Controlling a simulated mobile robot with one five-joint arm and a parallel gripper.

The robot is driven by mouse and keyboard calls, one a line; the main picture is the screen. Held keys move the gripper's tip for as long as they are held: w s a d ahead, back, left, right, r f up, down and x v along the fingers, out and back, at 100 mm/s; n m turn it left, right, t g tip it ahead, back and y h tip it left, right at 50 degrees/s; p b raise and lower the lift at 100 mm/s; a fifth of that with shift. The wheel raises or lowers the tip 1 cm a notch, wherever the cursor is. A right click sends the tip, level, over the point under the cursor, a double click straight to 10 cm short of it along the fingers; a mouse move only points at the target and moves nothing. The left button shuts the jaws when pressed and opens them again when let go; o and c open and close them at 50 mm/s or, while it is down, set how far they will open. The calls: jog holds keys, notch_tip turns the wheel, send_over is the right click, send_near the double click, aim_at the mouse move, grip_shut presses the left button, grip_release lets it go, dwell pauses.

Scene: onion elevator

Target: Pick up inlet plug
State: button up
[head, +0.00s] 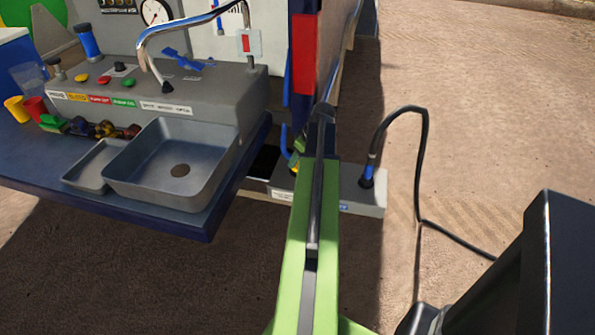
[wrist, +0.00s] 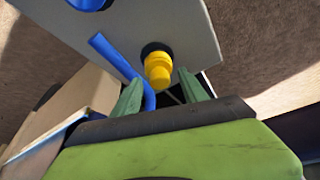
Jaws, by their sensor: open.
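A yellow plug (wrist: 158,68) sits in a dark round socket on a light grey panel in the wrist view. I take it to be the inlet plug. My gripper (wrist: 160,90) has two green fingers, open, one on either side of the near end of the plug, with a gap between them. I cannot tell whether they touch it. In the head view my green arm reaches toward a low grey box (head: 345,190), and it hides most of my gripper; a small yellow patch (head: 294,160) shows beside it.
A blue bent rod (wrist: 120,65) runs close to the left finger. A black cable (head: 424,150) with a blue end stands in the grey box's right part and trails right. A blue bench (head: 200,230) with a grey sink (head: 170,165) stands left. Open ground lies right.

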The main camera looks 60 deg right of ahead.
jog(key=shift+r, duration=0.1)
jog(key=shift+c, duration=0.3)
grip_shut()
jog(key=shift+r, duration=0.15)
jog(key=shift+r+p, duration=0.35)
jog(key=shift+p, duration=0.25)
notch_tip(320, 180, up, 4)
jog(key=p, duration=0.3)
jog(key=shift+f+p, duration=0.1)
jog(key=shift+p, duration=0.3)
jog(key=s+d+r+p, duration=0.6)
jog(key=s, duration=0.4)
jog(key=shift+r, duration=0.25)
